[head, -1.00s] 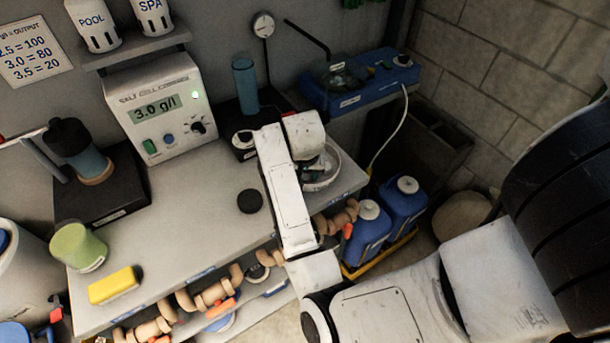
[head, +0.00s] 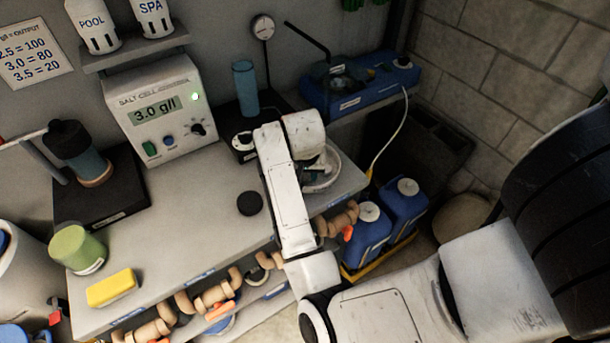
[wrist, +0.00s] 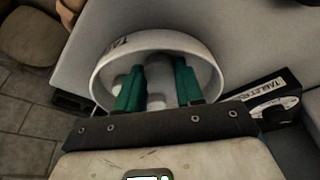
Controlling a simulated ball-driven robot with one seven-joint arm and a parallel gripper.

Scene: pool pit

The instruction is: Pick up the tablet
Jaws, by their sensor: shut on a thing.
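A white round bowl (wrist: 207,58) stands near the right end of the grey bench; its rim also shows in the head view (head: 334,180). Pale rounded tablets (wrist: 157,102) show in the bowl in the wrist view, around and between the green fingers. The fingers hide most of the held tablet. In the head view my wrist covers much of the bowl and the gripper.
A black box with a tablet label (wrist: 262,100) stands beside the bowl. A blue device (head: 362,82) and a blue cylinder (head: 245,86) are behind it. A black puck (head: 249,203), yellow sponge (head: 113,287) and green cup (head: 78,248) sit leftward. Blue jugs (head: 368,235) stand below right.

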